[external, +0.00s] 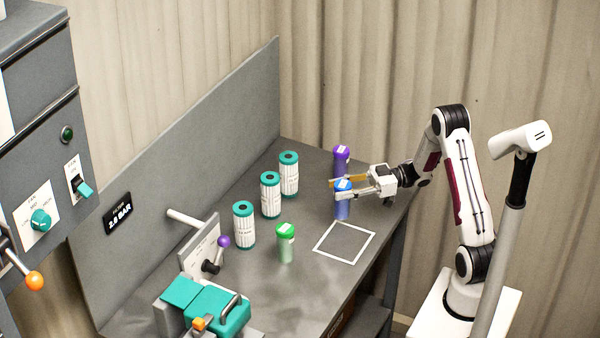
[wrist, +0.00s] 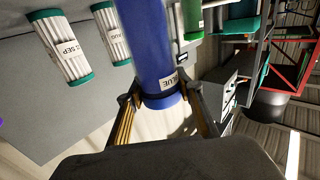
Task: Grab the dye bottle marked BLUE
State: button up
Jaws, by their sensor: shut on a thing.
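The dye bottle marked BLUE (external: 342,208) is upright at the right part of the grey bench in the external view. In the wrist view the blue bottle (wrist: 150,45) fills the middle, with its BLUE label near the cap. My gripper (external: 343,187) is shut on this bottle near its cap, one finger on each side. The gripper (wrist: 164,100) shows the same hold in the wrist view. I cannot tell whether the bottle's base touches the bench.
A purple bottle (external: 341,156) stands close behind the blue one. A green bottle (external: 285,243) stands to the left, near a white square outline (external: 344,243). Several teal-capped white cartridges (external: 270,195) line the back.

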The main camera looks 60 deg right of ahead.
jog(key=shift+r, duration=3.25)
